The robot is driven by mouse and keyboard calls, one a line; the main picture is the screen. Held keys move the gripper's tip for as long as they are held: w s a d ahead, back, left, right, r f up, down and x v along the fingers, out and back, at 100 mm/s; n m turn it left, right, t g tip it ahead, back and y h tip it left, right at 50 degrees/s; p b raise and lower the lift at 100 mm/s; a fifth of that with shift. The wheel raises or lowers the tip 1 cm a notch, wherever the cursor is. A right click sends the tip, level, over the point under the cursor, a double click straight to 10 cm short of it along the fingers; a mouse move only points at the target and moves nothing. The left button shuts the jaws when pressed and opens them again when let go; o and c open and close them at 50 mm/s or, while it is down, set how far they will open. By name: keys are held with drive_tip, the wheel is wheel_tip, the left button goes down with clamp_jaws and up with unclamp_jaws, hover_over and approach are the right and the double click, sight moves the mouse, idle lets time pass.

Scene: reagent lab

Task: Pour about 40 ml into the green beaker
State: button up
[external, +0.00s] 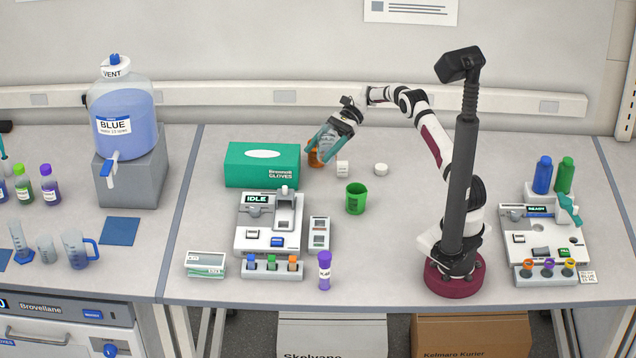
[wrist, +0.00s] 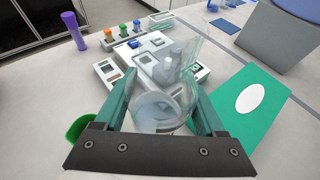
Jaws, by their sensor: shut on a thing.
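The green beaker (external: 356,198) stands upright on the bench, in front and to the right of my gripper (external: 320,150). Part of it also shows at the left edge of my gripper in the wrist view (wrist: 80,128). My gripper is shut on a clear vessel (wrist: 160,108), seen between its two teal fingers. In the external view the fingers mostly hide the vessel. An orange patch (external: 315,158) shows by the fingertips there; I cannot tell whether it belongs to the vessel. The vessel's contents are unclear.
A green glove box (external: 262,165) stands left of my gripper. A small white labelled item (external: 343,169) and a white disc (external: 381,169) lie nearby. A device reading IDLE (external: 257,222) and a purple-capped tube (external: 324,270) stand in front. Bench right of the green beaker is clear.

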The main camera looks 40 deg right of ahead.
drive_tip(key=shift+s+d+n+g, duration=0.35)
drive_tip(key=shift+s+g, duration=0.05)
drive_tip(key=shift+s, duration=0.15)
drive_tip(key=shift+s+d+n+g, duration=0.3)
drive_tip(key=shift+s+n+g, duration=0.1)
drive_tip(key=shift+s, duration=0.15)
wheel_tip(320, 180, down, 8)
drive_tip(key=shift+s+f, duration=0.1)
drive_tip(key=shift+s, duration=0.05)
drive_tip(key=shift+d+n, duration=0.1)
drive_tip(key=shift+n, duration=0.25)
